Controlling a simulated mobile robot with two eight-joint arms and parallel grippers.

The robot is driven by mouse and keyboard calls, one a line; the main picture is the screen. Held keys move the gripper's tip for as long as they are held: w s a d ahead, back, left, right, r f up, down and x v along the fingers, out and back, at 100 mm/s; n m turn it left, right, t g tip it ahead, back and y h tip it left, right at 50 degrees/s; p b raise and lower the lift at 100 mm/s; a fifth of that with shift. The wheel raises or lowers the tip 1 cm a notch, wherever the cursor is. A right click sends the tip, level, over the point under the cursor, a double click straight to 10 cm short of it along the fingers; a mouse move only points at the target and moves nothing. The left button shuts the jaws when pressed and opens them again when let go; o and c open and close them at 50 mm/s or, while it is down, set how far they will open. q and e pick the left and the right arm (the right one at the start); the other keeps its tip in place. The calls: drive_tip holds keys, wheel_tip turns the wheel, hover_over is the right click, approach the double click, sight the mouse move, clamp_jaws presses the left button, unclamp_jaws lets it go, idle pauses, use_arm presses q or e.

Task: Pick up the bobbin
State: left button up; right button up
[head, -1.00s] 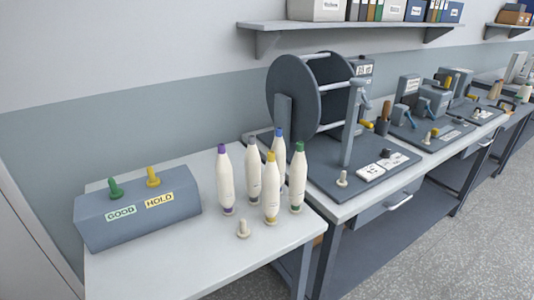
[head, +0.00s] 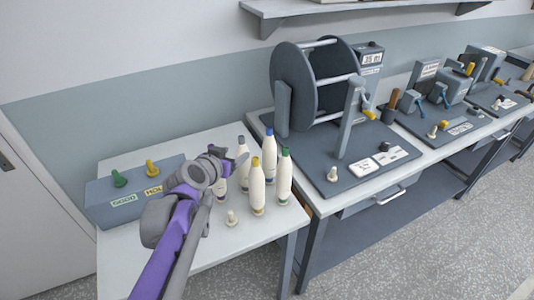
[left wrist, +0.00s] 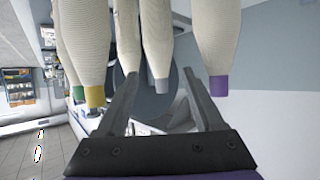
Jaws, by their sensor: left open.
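Several cream bobbins with coloured ends stand upright on the near table. In the head view I see a yellow-topped one (head: 257,192), a green-topped one (head: 284,180), a blue-topped one (head: 269,158) and a dark-topped one (head: 243,165). A further bobbin (head: 222,187) is partly hidden behind my left gripper (head: 230,157). The gripper is open and empty at the left side of the group, near the bobbin tops. In the left wrist view the open fingers (left wrist: 160,80) point toward the bobbins; a purple-ended bobbin (left wrist: 212,40) is at the right. My right gripper is not visible.
A grey box (head: 105,206) with green and yellow pegs and GOOD and HOLD labels stands left, partly behind my arm. A small pale peg (head: 232,217) stands in front of the bobbins. A reel machine (head: 300,95) is on the bench to the right. A shelf (head: 330,8) is above.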

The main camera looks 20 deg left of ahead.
sight(239, 151)
use_arm(q)
drive_tip(key=x, duration=0.4)
drive_tip(key=shift+w+a+f+b, duration=0.15)
drive_tip(key=shift+a+f+b, duration=0.1)
drive_tip(key=shift+b, duration=0.05)
drive_tip(key=shift+f+x, duration=0.15)
drive_tip(key=shift+x, duration=1.3)
drive_tip(key=shift+f+x, duration=0.15)
drive_tip(key=shift+x, duration=1.35)
drive_tip(key=shift+d, duration=0.2)
clamp_jaws()
